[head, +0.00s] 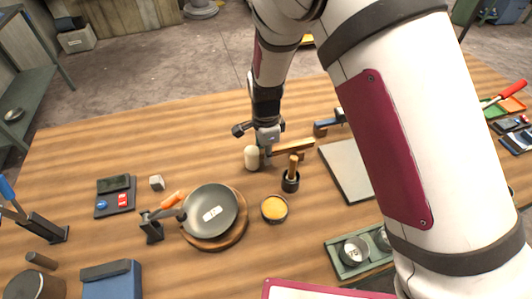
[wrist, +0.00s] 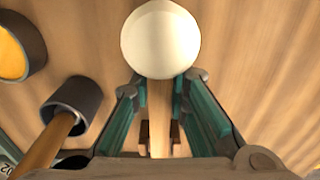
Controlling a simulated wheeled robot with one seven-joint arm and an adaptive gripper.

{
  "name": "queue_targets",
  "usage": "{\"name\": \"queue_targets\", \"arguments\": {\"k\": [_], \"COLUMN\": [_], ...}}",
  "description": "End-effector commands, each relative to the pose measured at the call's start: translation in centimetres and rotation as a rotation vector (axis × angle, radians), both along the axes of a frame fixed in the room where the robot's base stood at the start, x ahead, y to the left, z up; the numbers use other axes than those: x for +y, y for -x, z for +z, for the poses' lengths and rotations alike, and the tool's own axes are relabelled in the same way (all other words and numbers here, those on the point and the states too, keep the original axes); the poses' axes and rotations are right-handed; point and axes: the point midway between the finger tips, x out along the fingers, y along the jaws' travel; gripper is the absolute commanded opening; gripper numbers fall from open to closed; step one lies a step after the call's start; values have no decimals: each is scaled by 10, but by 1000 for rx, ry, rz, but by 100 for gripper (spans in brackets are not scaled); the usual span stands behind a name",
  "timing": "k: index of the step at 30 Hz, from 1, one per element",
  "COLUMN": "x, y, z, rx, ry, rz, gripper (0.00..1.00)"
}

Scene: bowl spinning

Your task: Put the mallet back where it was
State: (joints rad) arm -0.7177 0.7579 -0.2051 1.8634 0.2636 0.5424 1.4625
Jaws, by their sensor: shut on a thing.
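The mallet has a rounded cream head (head: 251,157) and a light wooden handle. In the wrist view its head (wrist: 160,38) is just beyond my fingertips and its handle (wrist: 158,125) runs back between the fingers. My gripper (head: 266,150) is shut on the handle close behind the head; its two teal-padded fingers (wrist: 160,88) flank the handle. A light wooden bar (head: 293,147) extends right from my gripper; I cannot tell how much of it is handle. A dark piece shows under the handle in the wrist view. I cannot tell whether the mallet touches a support.
A dark cup with a wooden stick (head: 291,182) stands close in front of my gripper. A small yellow-filled bowl (head: 274,208) and a large dark bowl (head: 210,213) on a round wooden base are nearer. A grey slab (head: 345,168) lies right. The table's back left is clear.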

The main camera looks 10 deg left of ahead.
Motion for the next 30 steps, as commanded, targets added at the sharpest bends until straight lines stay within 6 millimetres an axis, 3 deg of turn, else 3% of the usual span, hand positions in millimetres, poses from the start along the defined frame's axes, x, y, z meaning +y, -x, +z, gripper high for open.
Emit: {"name": "queue_targets", "arguments": {"k": [5, 6, 8, 20, 30], "x": [0, 0, 0, 0, 2], "y": [0, 0, 0, 0, 0], "z": [-3, -3, -3, 4, 65], "rx": [0, 0, 0, -1, -3], "ry": [0, 0, 0, 0, -3], "rz": [0, 0, 0, 1, 2], "gripper": [0, 24, 36, 36, 36]}}
